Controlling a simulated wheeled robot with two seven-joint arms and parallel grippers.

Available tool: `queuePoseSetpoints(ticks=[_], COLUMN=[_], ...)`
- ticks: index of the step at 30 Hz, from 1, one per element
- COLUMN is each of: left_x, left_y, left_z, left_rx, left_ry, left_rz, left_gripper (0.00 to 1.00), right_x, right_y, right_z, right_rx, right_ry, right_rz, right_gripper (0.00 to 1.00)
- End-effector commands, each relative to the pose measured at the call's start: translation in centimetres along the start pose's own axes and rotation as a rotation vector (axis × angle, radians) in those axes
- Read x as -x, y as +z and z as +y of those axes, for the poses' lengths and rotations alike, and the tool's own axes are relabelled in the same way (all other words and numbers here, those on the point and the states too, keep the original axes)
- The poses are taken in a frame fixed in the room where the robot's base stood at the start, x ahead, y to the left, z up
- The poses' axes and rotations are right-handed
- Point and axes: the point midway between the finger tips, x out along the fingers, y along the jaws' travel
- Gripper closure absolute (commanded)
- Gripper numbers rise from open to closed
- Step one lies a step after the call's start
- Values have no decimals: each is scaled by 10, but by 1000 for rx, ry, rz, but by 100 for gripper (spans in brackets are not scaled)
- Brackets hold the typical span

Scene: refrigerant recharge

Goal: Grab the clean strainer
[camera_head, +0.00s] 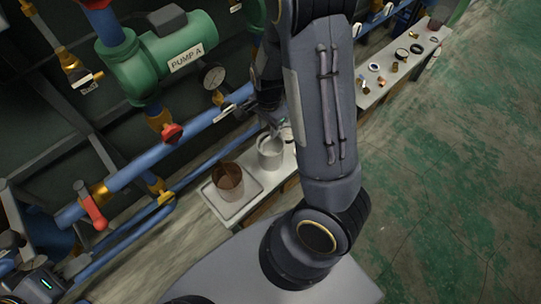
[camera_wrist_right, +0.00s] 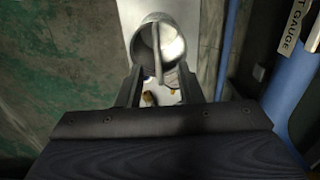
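A clean silver-grey strainer (camera_head: 270,154) stands upright on the narrow bench beside the tray. In the right wrist view the strainer (camera_wrist_right: 172,42) lies just beyond my fingertips, with a thin upright bar, perhaps its handle, between them. My right gripper (camera_wrist_right: 160,75) is open, its two fingers apart on either side of that bar, with no visible grip. In the head view my right gripper (camera_head: 268,118) is above the strainer and partly hidden by my own arm. A brown, dirty strainer (camera_head: 228,181) stands on the tray. My left gripper (camera_head: 40,286) is at the lower left; its fingers are unclear.
The shallow grey tray (camera_head: 238,215) sits at the near end of the bench. Blue pipes (camera_head: 130,172) with red-handled valves (camera_head: 95,212) and the green pump (camera_head: 175,50) line the left. Several small parts lie on the far bench (camera_head: 378,90). Green floor at right is open.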

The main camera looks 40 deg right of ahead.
Motion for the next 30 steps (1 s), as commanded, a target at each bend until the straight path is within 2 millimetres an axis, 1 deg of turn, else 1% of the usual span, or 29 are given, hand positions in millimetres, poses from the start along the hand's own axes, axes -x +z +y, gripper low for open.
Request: queuePoseSetpoints(ticks=[1,11,15,18,21,27,29,30], left_x=[-3,-14,-20,-22,-23,-22,-22,-22], left_y=[1,7,10,11,11,11,11,11], left_z=[-1,-6,-9,-10,-10,-10,-10,-10], left_rx=[0,0,0,0,0,0,0,0], left_ry=[0,0,0,0,0,0,0,0], left_rz=[0,0,0,0,0,0,0,0], left_gripper=[64,64,64,64,64,64,64,64], right_x=[-7,-45,-68,-78,-82,-81,-81,-81], right_y=[-2,-6,-9,-9,-9,-8,-8,-8], right_z=[0,2,3,3,3,2,2,2], right_rx=[-8,-14,-14,-11,-11,-10,-10,-10], right_ry=[6,8,8,7,6,5,5,5], right_rz=[8,10,9,10,10,10,10,10], right_gripper=[67,67,67,67,67,67,73,78])
